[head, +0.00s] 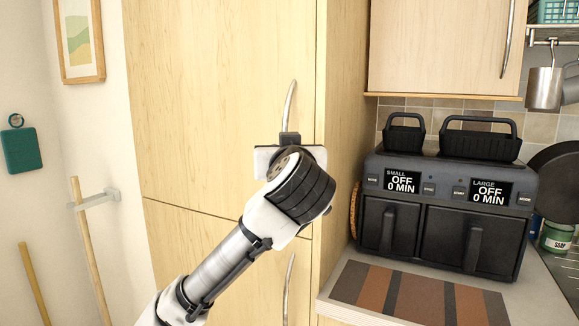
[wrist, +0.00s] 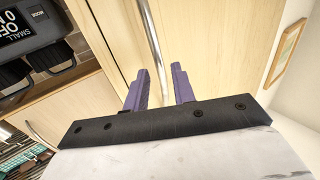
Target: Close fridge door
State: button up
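The fridge door is a tall pale wood panel (head: 210,100) in the head view, with a curved metal handle (head: 291,102) near its right edge. It looks about flush with the lower panel (head: 200,260). My gripper (head: 290,139) is in front of the handle's lower part, and my wrist hides its fingertips there. In the wrist view, the two purple fingers of my gripper (wrist: 160,70) stand apart. The handle (wrist: 152,35) runs down into the gap between them. I cannot tell whether either finger touches it.
A black air fryer (head: 445,205) stands on the counter to the right, behind a striped mat (head: 420,295). A cupboard (head: 440,45) hangs above it. Mugs (head: 545,85) hang at the right. Wooden poles (head: 90,250) lean at the left wall.

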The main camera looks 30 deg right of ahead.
jog(key=b+v, duration=0.1)
jog(key=v, duration=0.8)
jog(key=shift+s+a+b, duration=0.2)
jog(key=shift+s+b, duration=0.15)
jog(key=shift+b, duration=0.05)
jog(key=shift+w, duration=0.1)
